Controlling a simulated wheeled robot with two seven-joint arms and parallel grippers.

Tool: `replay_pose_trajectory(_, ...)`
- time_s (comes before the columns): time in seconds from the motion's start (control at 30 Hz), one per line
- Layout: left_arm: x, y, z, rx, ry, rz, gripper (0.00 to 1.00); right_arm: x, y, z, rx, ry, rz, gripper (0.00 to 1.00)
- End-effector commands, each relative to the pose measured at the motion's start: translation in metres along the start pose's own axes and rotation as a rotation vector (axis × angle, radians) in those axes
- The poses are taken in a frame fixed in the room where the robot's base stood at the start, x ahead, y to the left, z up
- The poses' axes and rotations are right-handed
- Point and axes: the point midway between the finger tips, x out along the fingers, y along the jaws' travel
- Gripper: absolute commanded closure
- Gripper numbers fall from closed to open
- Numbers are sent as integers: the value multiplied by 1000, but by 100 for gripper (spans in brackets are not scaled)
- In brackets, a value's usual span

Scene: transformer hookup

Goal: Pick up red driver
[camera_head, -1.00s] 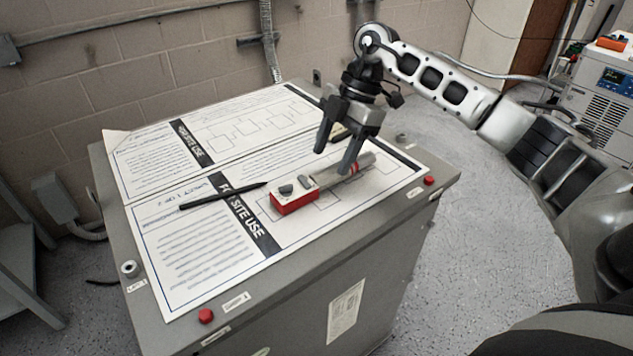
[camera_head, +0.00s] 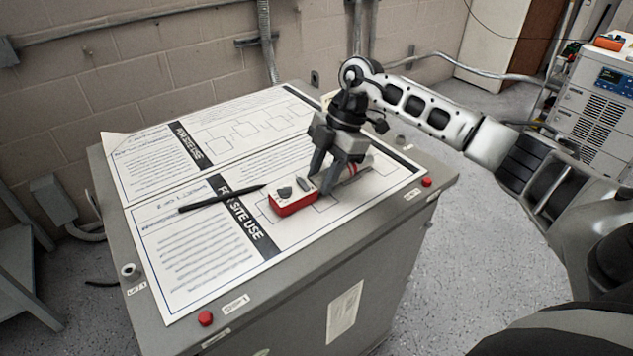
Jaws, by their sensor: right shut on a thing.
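The red driver (camera_head: 293,202) lies on the paper sheets on top of the grey cabinet. It has a red and white body with dark buttons and a grey shaft end with a red band, partly hidden behind my gripper. My right gripper (camera_head: 322,187) points down over the driver's middle, with its fingers at the driver, shut on it. The driver still rests at the paper's level. My left gripper is not in the head view.
A black pen (camera_head: 222,198) lies on the paper left of the driver. A brick wall stands behind. A white instrument unit (camera_head: 592,100) stands at the far right.

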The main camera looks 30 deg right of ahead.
Motion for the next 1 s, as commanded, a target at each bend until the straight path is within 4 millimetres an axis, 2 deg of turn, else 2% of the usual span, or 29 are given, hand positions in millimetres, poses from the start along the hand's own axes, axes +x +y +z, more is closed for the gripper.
replay_pose_trajectory(0.27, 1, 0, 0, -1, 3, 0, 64, -10, 2, -4, -2, 1, 7, 99)
replay_pose_trajectory(0.47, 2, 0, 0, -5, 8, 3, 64, -35, 0, -14, -3, 0, 8, 99)
replay_pose_trajectory(0.73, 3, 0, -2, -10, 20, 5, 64, -90, -50, -36, -5, -4, 8, 99)
replay_pose_trajectory(0.8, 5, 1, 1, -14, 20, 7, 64, -95, -70, -36, -2, -6, 4, 99)
replay_pose_trajectory(1.0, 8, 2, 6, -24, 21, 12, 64, -113, -109, -44, -1, -4, 4, 99)
